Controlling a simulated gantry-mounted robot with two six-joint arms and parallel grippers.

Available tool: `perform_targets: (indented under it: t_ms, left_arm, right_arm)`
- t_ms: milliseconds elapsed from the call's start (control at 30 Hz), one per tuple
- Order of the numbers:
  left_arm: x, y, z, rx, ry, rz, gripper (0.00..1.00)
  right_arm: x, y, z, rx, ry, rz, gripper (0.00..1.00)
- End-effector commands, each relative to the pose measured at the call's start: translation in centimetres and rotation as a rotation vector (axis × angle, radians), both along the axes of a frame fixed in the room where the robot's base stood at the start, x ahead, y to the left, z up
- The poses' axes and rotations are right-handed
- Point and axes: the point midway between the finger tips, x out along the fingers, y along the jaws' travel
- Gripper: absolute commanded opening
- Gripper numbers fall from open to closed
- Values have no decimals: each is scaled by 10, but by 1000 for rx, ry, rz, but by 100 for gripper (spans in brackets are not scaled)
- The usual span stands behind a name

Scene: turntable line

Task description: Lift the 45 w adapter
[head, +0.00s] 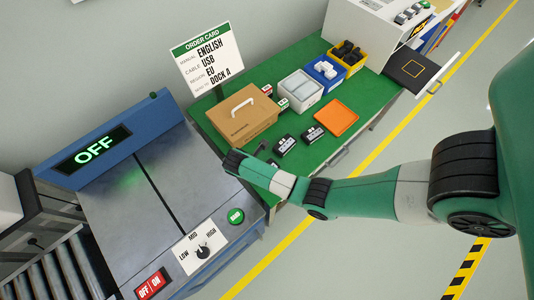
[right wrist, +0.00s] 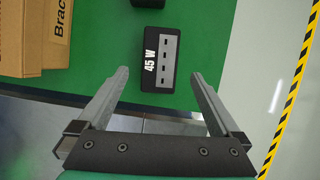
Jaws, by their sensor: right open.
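The 45 W adapter (right wrist: 158,62) is a dark block with a grey face, a row of slots and a white "45 W" label. It lies on the green table, just beyond my right gripper's fingertips in the right wrist view. My right gripper (right wrist: 160,76) is open and empty, its two fingers apart and pointing toward the adapter. In the head view the nearer dark adapter (head: 285,144) lies beside my right gripper (head: 265,153); its label is too small to read there. My left gripper is not in view.
A second dark adapter (head: 313,134) lies close by, near an orange tray (head: 336,118). A cardboard box (head: 242,115) stands left of the adapters. White, blue and yellow bins (head: 300,92) stand behind. The turntable station (head: 150,195) reads OFF, beside the table.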

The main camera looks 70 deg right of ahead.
Motion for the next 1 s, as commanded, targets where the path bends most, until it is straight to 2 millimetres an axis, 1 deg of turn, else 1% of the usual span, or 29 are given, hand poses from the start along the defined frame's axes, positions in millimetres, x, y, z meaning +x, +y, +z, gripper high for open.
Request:
perform_targets:
  t_ms: [133,300,433,1000]
  left_arm:
    - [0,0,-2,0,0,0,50]
    - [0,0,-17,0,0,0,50]
    - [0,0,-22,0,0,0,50]
    - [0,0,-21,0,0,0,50]
  right_arm:
    - [-1,-2,-5,1,2,-1,100]
    - [-8,-13,-33,0,3,-2,100]
    - [-11,-19,-47,1,2,-2,100]
    - [-11,-20,-49,0,0,0,100]
